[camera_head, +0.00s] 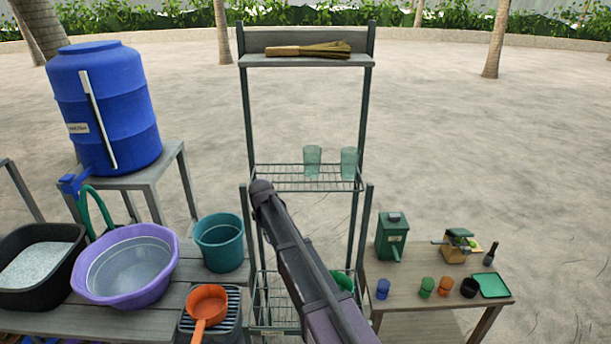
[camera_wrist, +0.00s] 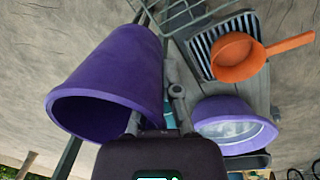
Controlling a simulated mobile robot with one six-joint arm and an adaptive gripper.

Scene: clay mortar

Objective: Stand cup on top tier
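A purple cup (camera_wrist: 115,75) fills the left of the wrist view, its open mouth toward the picture's bottom. My gripper (camera_wrist: 158,105) appears shut on its wall near the rim, one finger over the cup and one beside it. The metal rack (camera_head: 248,120) stands in the middle of the head view. Its highest shelf (camera_head: 345,62) is a grey board holding a straw whisk (camera_head: 310,49). Below it a wire tier (camera_head: 290,185) holds two clear greenish glasses (camera_head: 312,160) (camera_head: 348,163) toward its back. My arm hides my gripper and the cup in the head view.
A lower wire tier (camera_head: 262,300) holds a green item (camera_head: 343,281). Left are a blue drum (camera_head: 105,105), purple basin (camera_head: 130,265), teal bucket (camera_head: 219,243) and orange dipper (camera_head: 206,303). A right table (camera_head: 430,305) holds several small cups. The wire tier's front left is partly hidden by my arm.

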